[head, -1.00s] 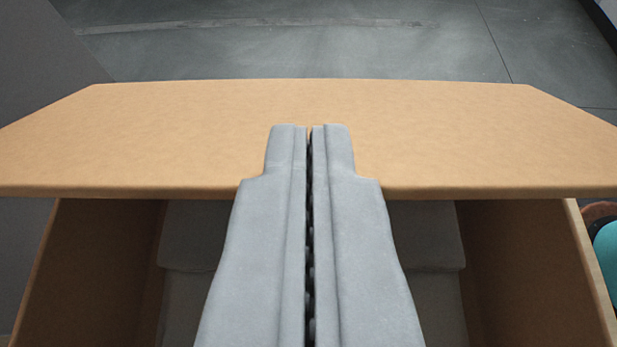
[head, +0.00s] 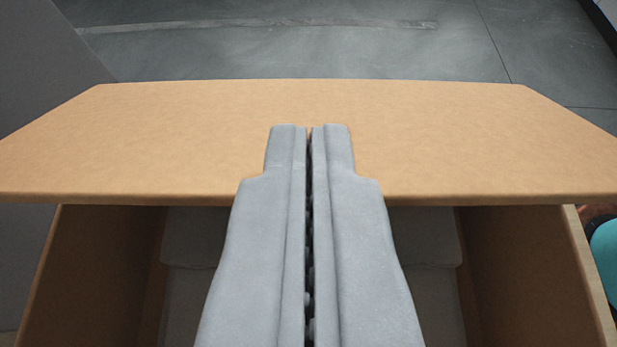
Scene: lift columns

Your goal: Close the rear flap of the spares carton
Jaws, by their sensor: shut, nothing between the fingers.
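The spares carton (head: 582,262) is a brown cardboard box, seen from above with its inside partly open to view. A wide tan flap (head: 180,140) with angled far corners spans the far side of the opening. My gripper (head: 309,130) is shut and empty, its fingers reaching over the carton with the tips in front of the middle of the flap. I cannot tell whether the tips touch the flap. Grey shapes (head: 425,290) lie inside the carton, partly hidden by the fingers and in shadow.
Grey floor (head: 300,45) lies beyond the flap. A dark grey upright surface (head: 35,70) stands at the left. A teal rounded object (head: 606,252) sits close to the carton's right wall, cut off by the picture edge.

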